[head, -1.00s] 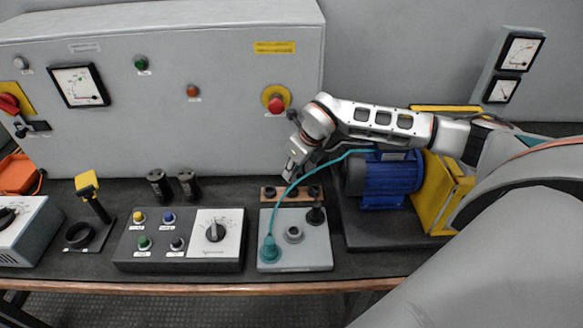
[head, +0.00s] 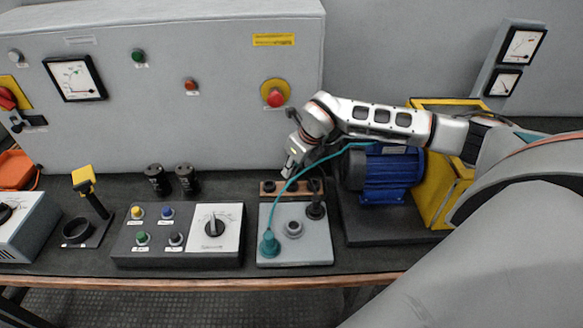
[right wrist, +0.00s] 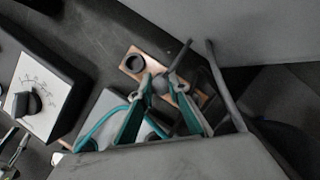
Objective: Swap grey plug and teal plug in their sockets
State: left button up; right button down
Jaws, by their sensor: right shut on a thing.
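The teal plug (head: 269,243) stands upright at the front left of the grey socket plate (head: 310,253), its teal cable arching up to the right. An empty ring socket (head: 293,228) sits at the plate's middle. A dark upright piece (head: 316,209) stands at its back right. My right gripper (head: 288,174) is over the copper-coloured strip (head: 268,195) behind the plate. In the right wrist view, it is shut on a grey, round-topped piece (right wrist: 161,84) with a grey cable, which looks like the grey plug. Its lower end is hidden. My left gripper is out of view.
A control box (head: 135,255) with buttons and a dial is left of the plate. A blue motor (head: 388,180) stands close on the right. A grey cabinet (head: 220,140) rises behind. The teal cable passes close by my right gripper.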

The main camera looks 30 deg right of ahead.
jog(key=shift+f+b, duration=0.65)
jog(key=shift+f, duration=0.65)
jog(key=c, duration=1.8)
grip_release()
jog(key=shift+c, duration=0.2)
jog(key=v, duration=1.2)
jog(key=shift+s, duration=0.1)
